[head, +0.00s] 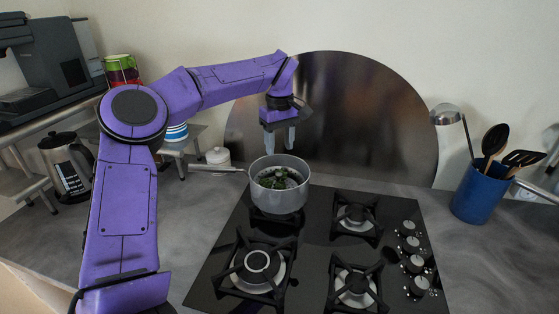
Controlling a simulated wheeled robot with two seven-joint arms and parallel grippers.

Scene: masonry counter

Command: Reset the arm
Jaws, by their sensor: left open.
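My left arm is purple and comes in from the left, reaching over toward the stove. My left gripper (279,136) is open and empty, pointing down just above the back of the pot (281,201). The pot is grey metal with a long handle toward the left, and it stands on the back left burner. Dark green leafy pieces (275,179) lie inside the pot. My right gripper is not in view.
The black gas stove (318,248) has other burners free. A blue utensil holder (480,195) with ladle and spatulas stands at right. A kettle (67,166), coffee machine (50,65) and small white jar (218,157) are at left. A round metal panel (350,110) stands behind.

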